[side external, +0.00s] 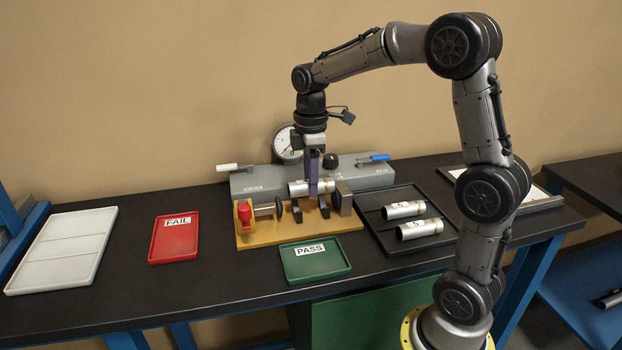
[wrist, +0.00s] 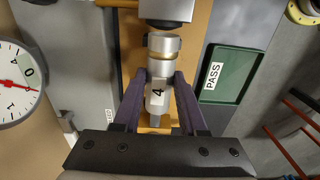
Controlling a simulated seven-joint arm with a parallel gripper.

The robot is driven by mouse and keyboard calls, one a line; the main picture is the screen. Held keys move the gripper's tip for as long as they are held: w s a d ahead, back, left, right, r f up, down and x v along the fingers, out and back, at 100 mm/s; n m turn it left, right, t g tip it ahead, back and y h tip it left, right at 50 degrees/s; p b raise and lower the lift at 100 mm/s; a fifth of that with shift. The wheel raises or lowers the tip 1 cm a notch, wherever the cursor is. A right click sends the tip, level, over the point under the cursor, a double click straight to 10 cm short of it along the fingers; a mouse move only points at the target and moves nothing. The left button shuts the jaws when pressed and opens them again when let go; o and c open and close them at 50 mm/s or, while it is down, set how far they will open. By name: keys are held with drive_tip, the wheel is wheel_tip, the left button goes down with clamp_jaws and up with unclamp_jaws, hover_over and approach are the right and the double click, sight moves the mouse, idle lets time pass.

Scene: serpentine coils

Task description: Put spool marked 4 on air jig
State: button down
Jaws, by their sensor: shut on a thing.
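The spool marked 4 (side external: 298,188) is a silver cylinder lying level over the air jig. In the wrist view the spool (wrist: 158,92) shows its label "4" and a brass-coloured band. My gripper (side external: 313,189) is shut on the spool, with one purple finger on each side of it. The air jig has an orange-yellow base (side external: 262,240), dark upright supports, a red-knobbed clamp at the left end and a dark block at the right end. The spool is at the supports, between the clamp and the block; I cannot tell whether it touches the supports.
A dark tray (side external: 378,236) on the right holds two other silver spools. A green PASS tray (side external: 316,270) is in front of the jig, a red FAIL tray (side external: 173,249) to its left. A grey gauge unit (side external: 255,184) with a dial stands behind. A white tray (side external: 62,250) lies far left.

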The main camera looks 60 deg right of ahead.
drive_tip(key=shift+f, duration=1.25)
drive_tip(key=shift+f, duration=0.7)
drive_tip(key=shift+c, duration=1.9)
unclamp_jaws()
